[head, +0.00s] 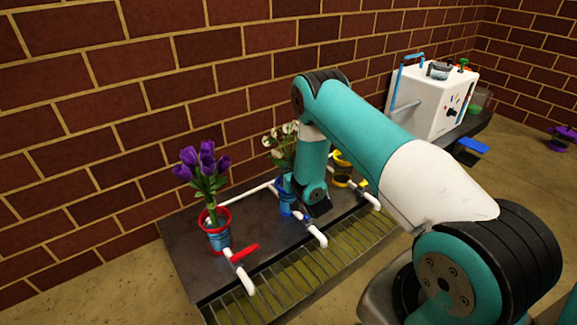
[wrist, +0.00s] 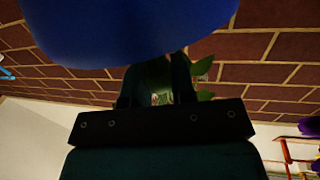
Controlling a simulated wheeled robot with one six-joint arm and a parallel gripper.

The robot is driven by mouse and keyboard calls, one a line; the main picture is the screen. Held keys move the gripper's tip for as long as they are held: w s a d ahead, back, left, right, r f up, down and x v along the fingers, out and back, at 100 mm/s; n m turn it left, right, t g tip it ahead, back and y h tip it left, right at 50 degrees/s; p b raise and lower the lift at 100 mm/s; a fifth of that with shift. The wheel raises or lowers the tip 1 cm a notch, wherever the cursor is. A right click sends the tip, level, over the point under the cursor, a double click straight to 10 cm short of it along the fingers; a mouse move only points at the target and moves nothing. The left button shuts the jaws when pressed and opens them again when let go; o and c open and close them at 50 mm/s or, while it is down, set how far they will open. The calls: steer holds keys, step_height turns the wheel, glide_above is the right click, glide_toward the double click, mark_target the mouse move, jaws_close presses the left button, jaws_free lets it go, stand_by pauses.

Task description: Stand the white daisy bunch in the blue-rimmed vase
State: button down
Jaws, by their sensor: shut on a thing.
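The white daisy bunch (head: 280,150) stands upright at the middle of the station in the head view, partly behind my arm. The blue-rimmed vase (head: 285,197) is directly below it, partly hidden by my wrist. In the wrist view, my gripper (wrist: 157,88) is shut on the bunch's green stems, and a leaf (wrist: 203,66) shows beside the fingers. A large blue surface (wrist: 130,25), likely the vase, fills the top of that view very close to the camera. I cannot tell whether the stem ends are inside the vase.
A red-rimmed vase (head: 219,238) with purple tulips (head: 200,165) stands to the left. A yellow-rimmed vase (head: 342,170) stands to the right, close to my arm. White pipes with coloured handles (head: 243,255) run along the dark counter (head: 190,250). A brick wall is behind.

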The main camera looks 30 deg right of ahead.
steer(key=shift+f, duration=0.1)
stand_by(0.3)
steer(key=c, duration=0.9)
jaws_free()
steer(key=shift+o, duration=0.2)
